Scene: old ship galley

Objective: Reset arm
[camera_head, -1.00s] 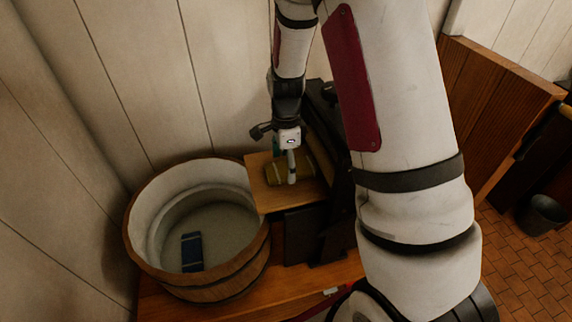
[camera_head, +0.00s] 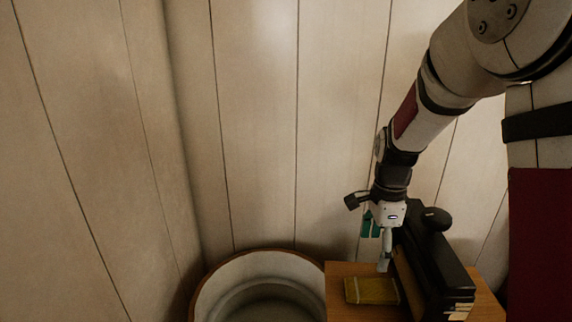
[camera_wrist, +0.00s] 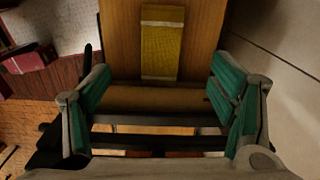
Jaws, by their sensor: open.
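My gripper (camera_head: 385,250) hangs at the end of my arm, above the small wooden board (camera_head: 338,290) beside the round tub. In the wrist view my gripper (camera_wrist: 162,105) has its two green-padded fingers wide apart with nothing between them. A yellow block (camera_head: 371,291) with pale end bands lies on the board, below and slightly left of the gripper in the head view. It also shows in the wrist view (camera_wrist: 162,42), beyond the fingers and apart from them.
A round wooden tub (camera_head: 222,278) with a pale inside stands left of the board, cut off by the bottom edge. A dark upright object (camera_head: 437,265) stands close on the gripper's right. A plank wall (camera_head: 255,120) rises behind.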

